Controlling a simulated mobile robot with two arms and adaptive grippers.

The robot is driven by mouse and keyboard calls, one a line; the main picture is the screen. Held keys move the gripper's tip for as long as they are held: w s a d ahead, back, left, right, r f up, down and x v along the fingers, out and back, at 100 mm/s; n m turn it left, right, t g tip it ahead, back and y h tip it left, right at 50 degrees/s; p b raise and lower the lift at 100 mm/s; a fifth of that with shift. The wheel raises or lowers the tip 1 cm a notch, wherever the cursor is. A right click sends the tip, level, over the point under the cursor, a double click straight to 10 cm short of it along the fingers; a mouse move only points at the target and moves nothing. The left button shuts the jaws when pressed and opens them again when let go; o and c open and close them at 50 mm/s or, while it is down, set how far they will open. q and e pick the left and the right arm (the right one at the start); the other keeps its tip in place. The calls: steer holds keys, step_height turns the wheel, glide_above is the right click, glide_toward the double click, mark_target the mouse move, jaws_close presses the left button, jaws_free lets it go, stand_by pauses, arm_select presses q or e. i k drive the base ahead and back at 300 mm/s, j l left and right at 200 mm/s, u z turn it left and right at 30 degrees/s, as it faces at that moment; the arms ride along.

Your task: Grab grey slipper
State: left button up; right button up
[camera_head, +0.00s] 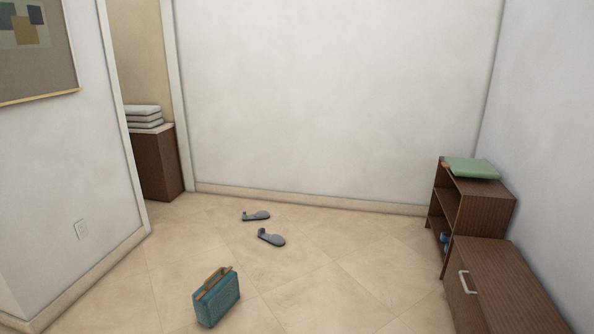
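Two grey slippers lie apart on the tiled floor near the back wall. The nearer grey slipper (271,238) lies slightly right of the farther grey slipper (257,216). Neither gripper shows in the head view, and nothing is seen touching the slippers.
A teal case with a brown handle (217,302) stands on the floor in front of the slippers. A brown shelf (487,196) with a green cushion (472,168) and a brown cabinet (510,290) line the right wall. A doorway at left shows folded stacked items (143,117). Floor around the slippers is clear.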

mark_target(276, 240)
steer(key=i, duration=2)
